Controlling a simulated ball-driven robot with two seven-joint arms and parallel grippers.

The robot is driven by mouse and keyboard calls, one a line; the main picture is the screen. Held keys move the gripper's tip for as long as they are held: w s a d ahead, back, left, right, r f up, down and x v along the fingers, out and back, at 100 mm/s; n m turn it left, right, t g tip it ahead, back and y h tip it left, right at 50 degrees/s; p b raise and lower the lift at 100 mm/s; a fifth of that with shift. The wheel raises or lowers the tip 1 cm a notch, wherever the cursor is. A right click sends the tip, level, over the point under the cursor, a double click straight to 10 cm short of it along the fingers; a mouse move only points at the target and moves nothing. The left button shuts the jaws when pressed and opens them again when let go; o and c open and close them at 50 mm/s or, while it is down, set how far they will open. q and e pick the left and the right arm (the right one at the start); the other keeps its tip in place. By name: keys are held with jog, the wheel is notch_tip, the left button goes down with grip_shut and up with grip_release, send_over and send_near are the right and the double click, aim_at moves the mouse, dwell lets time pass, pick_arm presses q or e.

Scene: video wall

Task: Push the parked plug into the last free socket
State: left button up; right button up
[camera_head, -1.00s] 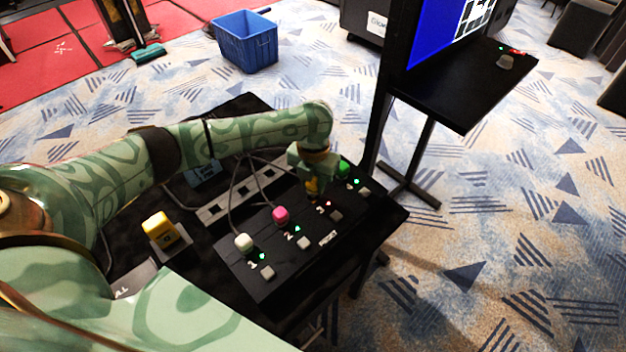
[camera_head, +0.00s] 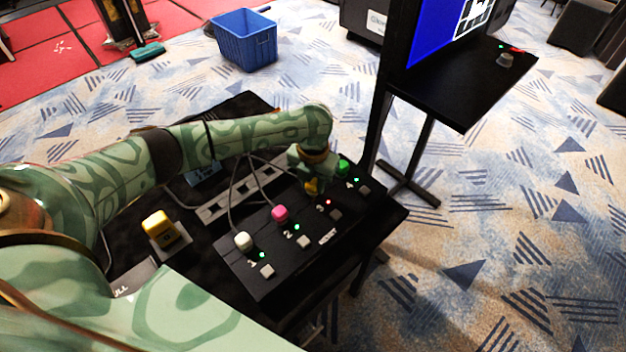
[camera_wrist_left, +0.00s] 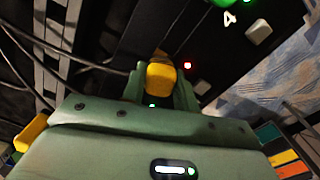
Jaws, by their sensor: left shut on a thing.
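My left gripper (camera_head: 313,182) is shut on a yellow plug (camera_wrist_left: 160,80), close over the socket marked 3 on the black panel (camera_head: 290,262). A red light (camera_head: 327,202) is lit beside that socket; it also shows in the wrist view (camera_wrist_left: 187,65). The fingers hide the socket opening, and I cannot tell how deep the plug sits. A white plug (camera_head: 244,241) stands at 1, a pink plug (camera_head: 280,213) at 2 and a green plug (camera_head: 343,167) at 4, with green lights near them. My right gripper is not in view.
Another yellow object (camera_head: 157,224) stands on the dark table left of the panel. Grey cables run by a grey strip (camera_head: 212,211) behind the panel. A black stand with a screen (camera_head: 436,32) and shelf (camera_head: 462,92) rises at the right. A blue crate (camera_head: 246,46) sits on the floor.

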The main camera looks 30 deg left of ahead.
pick_arm(q)
jog(key=shift+f+b, duration=0.4)
jog(key=shift+f, duration=0.55)
jog(key=o, duration=1.6)
notch_tip(320, 180, up, 7)
jog(key=p, duration=0.6)
jog(key=shift+p, duration=0.4)
